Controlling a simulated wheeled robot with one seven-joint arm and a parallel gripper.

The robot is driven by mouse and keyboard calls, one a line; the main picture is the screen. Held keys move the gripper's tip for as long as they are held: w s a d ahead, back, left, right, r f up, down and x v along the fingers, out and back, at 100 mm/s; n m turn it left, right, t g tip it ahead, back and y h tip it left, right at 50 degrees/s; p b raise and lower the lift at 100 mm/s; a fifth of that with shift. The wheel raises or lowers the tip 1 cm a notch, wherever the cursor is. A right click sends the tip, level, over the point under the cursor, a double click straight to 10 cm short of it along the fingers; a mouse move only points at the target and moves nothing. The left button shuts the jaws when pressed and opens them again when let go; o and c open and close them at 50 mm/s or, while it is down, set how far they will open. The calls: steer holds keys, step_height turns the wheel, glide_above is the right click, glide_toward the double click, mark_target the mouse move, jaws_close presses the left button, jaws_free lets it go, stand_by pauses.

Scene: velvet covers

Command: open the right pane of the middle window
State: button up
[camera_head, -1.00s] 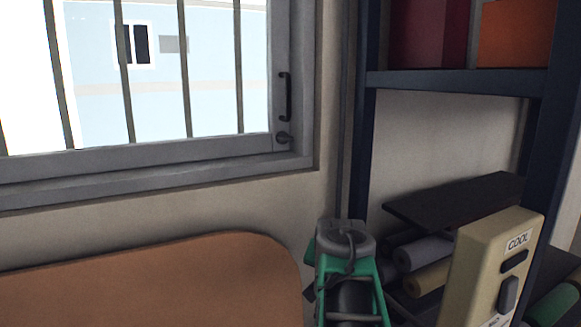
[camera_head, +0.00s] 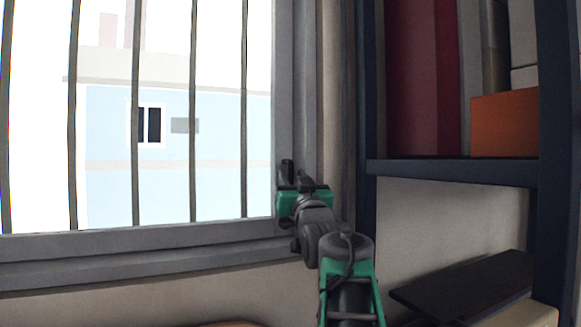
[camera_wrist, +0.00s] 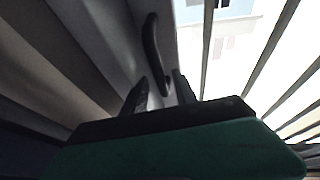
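The window pane (camera_head: 297,90) with a grey frame fills the left of the head view. Its right upright lies beside my gripper (camera_head: 296,178). The dark curved handle (camera_wrist: 153,48) on the frame shows in the wrist view, just ahead of the fingertips. In the head view my gripper mostly hides the handle. My gripper also shows in the wrist view (camera_wrist: 160,88), its two dark fingers apart on either side of the handle's lower end. I cannot tell whether they touch it. The pane looks closed in the head view.
Vertical bars (camera_head: 193,110) stand across the window. A dark blue shelf (camera_head: 450,172) with red and orange items is at the right, close to my arm. A dark board (camera_head: 465,290) lies below it. The wall under the window is bare.

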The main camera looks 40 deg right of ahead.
steer(key=shift+w+d+r, duration=0.1)
steer(key=shift+w+r, duration=0.35)
steer(key=shift+w, duration=0.05)
steer(key=shift+f, duration=0.1)
steer(key=shift+c, duration=0.3)
jaws_close()
stand_by(0.7)
